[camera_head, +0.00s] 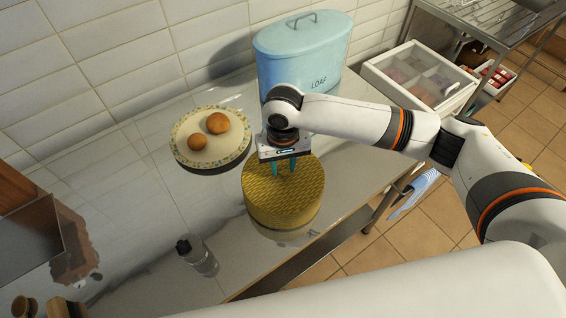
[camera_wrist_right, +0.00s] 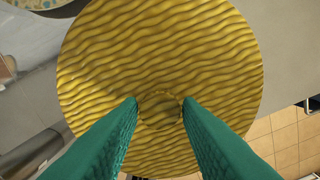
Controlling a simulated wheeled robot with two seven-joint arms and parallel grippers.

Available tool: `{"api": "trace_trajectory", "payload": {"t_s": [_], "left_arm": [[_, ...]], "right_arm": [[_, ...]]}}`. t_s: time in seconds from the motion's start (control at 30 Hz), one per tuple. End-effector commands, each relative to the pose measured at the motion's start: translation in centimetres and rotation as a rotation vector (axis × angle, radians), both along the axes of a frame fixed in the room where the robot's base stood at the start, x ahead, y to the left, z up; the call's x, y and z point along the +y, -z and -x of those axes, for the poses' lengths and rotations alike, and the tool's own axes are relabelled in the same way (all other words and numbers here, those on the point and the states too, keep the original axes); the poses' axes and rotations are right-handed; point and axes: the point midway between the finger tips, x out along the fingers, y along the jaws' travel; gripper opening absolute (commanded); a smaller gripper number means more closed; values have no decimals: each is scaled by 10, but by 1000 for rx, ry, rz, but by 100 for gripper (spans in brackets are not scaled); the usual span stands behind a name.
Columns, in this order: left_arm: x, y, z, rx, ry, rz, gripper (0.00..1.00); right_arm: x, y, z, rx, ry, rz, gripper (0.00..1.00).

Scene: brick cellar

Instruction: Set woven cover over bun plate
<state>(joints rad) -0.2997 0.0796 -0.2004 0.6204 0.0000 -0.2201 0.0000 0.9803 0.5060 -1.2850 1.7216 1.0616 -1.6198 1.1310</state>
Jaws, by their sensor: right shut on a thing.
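The woven cover (camera_head: 283,200) is a round, yellow, drum-shaped piece near the front edge of the counter. My right gripper (camera_head: 286,168) points down at the middle of its top and is shut on its small round knob. In the right wrist view the green fingers (camera_wrist_right: 160,110) stand on either side of the knob, and the cover's wavy top (camera_wrist_right: 160,60) fills the middle. The bun plate (camera_head: 184,156), patterned at the rim, lies to the left of the cover and behind it, with two buns (camera_head: 217,123) on it, uncovered. My left gripper is not in view.
A blue bin marked LOAF (camera_head: 300,60) stands behind the cover, against the wall. A clear bottle (camera_head: 198,256) is at the front left of the cover. Bare counter (camera_head: 140,215) lies left of the cover. A glass-topped case (camera_head: 415,75) stands at the back right.

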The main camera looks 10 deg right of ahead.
Motion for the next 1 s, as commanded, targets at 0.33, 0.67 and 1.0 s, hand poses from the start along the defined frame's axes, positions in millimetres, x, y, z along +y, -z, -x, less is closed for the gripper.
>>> {"api": "trace_trajectory", "payload": {"t_s": [0.33, 0.67, 1.0], "left_arm": [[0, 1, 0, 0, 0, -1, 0], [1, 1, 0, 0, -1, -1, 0], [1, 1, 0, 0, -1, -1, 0]], "right_arm": [[0, 6, 0, 1, 0, 0, 0], [0, 11, 0, 0, 0, 0, 43], [0, 11, 0, 0, 0, 0, 57]]}}
